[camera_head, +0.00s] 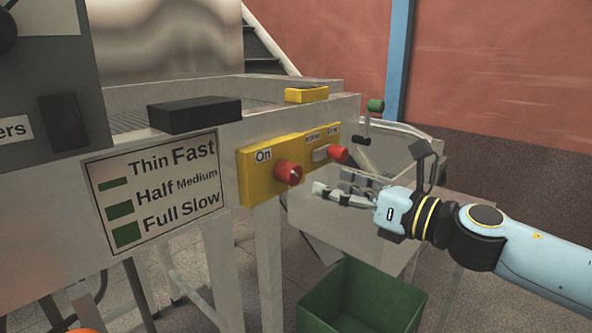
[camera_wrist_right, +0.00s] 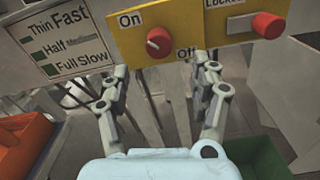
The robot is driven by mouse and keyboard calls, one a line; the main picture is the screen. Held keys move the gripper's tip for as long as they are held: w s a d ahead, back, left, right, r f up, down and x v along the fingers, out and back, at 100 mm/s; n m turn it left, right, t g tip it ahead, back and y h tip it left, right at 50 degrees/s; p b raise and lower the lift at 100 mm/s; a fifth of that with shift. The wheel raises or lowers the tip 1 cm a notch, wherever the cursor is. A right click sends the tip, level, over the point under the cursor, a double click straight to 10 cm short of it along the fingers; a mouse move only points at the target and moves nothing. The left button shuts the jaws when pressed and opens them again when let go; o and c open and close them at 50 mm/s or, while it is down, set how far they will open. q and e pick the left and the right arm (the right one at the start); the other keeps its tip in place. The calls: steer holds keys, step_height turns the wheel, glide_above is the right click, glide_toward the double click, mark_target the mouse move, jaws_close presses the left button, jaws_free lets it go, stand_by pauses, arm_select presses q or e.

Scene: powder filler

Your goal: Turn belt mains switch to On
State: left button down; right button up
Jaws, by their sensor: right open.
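The mains switch is a round red knob (camera_head: 288,173) on a yellow panel (camera_head: 258,188) at the front of the belt machine. In the right wrist view the knob (camera_wrist_right: 159,42) sits between an "On" label at its upper left and an "Off" label at its lower right. A small pale mark shows on its face; I cannot tell which label it points to. My right gripper (camera_head: 322,190) is to the right of the knob and apart from it. In the wrist view its two fingers (camera_wrist_right: 168,84) are spread and empty, below the knob. My left gripper is out of view.
A second red knob (camera_head: 338,153) sits on the right part of the panel, beside a grey block. A green bin (camera_head: 360,297) stands below. A speed sign (camera_head: 157,190) is left of the panel. A green-topped lever (camera_head: 375,106) is behind, to the right.

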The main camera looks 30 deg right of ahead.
mark_target(297, 174)
steer(key=w, duration=0.1)
steer(key=w+p, duration=0.1)
steer(key=w+a+p, duration=0.1)
steer(key=shift+a+r, duration=0.1)
steer(key=shift+r, duration=0.3)
steer(key=x, duration=0.3)
steer(key=p+x, duration=0.1)
steer(key=x, duration=0.1)
steer(key=shift+w+a+f, duration=0.15)
steer(key=shift+w+f, duration=0.15)
steer(key=shift+f, duration=0.1)
steer(key=shift+w+a, duration=0.15)
steer(key=shift+w, duration=0.2)
steer(key=shift+c, duration=0.4)
steer(key=c, duration=1.1)
